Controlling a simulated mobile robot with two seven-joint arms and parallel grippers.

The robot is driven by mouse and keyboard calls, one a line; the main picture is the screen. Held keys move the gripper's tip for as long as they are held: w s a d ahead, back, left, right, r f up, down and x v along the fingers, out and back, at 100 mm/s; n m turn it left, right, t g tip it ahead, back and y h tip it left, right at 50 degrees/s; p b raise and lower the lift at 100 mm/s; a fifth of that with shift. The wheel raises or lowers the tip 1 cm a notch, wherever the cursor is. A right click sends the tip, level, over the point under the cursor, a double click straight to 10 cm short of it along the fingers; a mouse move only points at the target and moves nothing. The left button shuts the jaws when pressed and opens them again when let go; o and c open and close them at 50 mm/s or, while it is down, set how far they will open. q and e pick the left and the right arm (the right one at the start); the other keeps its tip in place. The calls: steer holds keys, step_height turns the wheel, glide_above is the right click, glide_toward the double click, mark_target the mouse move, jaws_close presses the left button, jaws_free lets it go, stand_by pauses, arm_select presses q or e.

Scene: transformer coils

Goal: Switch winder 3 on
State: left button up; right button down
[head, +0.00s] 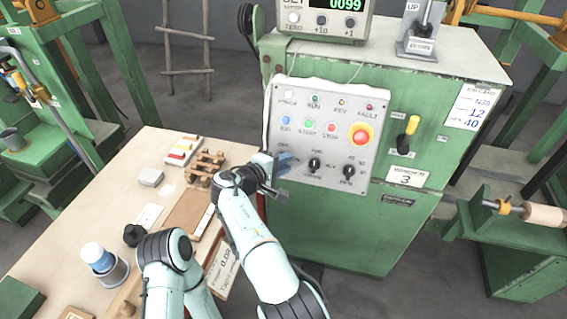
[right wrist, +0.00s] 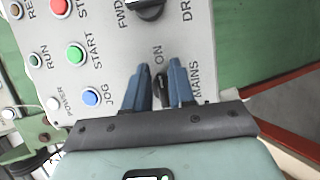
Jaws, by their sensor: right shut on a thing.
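In the right wrist view my blue fingers (right wrist: 160,88) are shut on the dark mains knob (right wrist: 161,84), between the ON and MAINS labels. The knob lies along the fingers, in line with ON; its pointer end cannot be told. The power lamp (head: 289,94) looks white; whether it is lit is unclear. My left gripper is not in view.
Blue, green and red buttons (head: 308,125) and a yellow-ringed red stop button (head: 361,135) sit close by. Two black selector knobs (head: 315,164) are right of the gripper. A wooden bench (head: 130,190) with small parts stands at left.

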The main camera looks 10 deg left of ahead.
steer(key=shift+s+a+f, duration=0.1)
steer(key=shift+a, duration=0.3)
steer(key=c, duration=1.2)
jaws_free()
steer(key=shift+a, duration=0.1)
steer(key=shift+d, duration=0.2)
steer(key=v, duration=1.3)
steer(key=shift+s+b, duration=0.1)
steer(key=shift+b, duration=0.3)
